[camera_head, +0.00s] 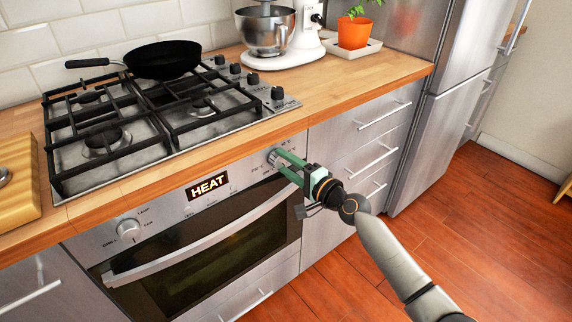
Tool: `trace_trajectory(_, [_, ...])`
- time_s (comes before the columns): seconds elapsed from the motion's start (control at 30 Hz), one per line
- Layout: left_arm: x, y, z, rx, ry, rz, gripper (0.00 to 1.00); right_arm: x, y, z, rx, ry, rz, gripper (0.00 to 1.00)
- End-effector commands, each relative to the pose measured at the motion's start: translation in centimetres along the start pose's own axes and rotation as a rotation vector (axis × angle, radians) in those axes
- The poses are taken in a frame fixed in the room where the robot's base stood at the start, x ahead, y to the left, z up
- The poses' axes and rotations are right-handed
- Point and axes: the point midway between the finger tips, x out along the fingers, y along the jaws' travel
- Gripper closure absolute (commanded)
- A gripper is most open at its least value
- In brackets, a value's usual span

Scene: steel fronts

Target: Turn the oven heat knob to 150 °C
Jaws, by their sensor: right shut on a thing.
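The oven (200,260) is built in under the counter, with its door closed. Its heat knob (271,157) is at the right end of the control panel, mostly covered by my gripper. My right gripper (279,158) comes in from the right, its green fingers shut on the knob. The temperature marks around the knob are too small and partly hidden, so its setting cannot be read. The display (207,187) in the panel's middle reads "HEAT". My left gripper is not in view.
A second knob (128,230) with grill, lamp and fan labels is at the panel's left. The oven door handle (200,247) runs below. Above are a gas hob (110,140) and black pan (162,60). Drawers (350,150) are to the right; the floor in front is clear.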

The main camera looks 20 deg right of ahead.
Motion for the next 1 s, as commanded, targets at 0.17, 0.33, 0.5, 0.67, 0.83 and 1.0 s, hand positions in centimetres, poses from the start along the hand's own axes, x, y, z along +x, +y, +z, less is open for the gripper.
trace_trajectory(0.17, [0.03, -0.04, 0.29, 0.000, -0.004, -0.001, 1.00, -0.01, 0.17, 0.04, 0.056, -0.003, -0.001, 1.00])
trace_trajectory(0.33, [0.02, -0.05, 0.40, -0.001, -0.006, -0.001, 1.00, -0.01, 0.17, 0.03, 0.075, -0.004, -0.003, 1.00])
trace_trajectory(0.5, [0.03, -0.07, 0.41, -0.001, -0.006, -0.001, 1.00, -0.01, 0.16, 0.03, 0.078, -0.004, -0.003, 1.00])
trace_trajectory(0.67, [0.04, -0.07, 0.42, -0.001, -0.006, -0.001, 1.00, -0.01, 0.16, 0.04, 0.077, -0.004, -0.003, 1.00])
trace_trajectory(0.83, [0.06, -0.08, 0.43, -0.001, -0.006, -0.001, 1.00, -0.01, 0.15, 0.03, 0.077, -0.004, -0.003, 0.35])
trace_trajectory(1.0, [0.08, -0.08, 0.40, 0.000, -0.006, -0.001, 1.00, 0.00, 0.10, 0.01, 0.076, -0.004, -0.004, 0.19])
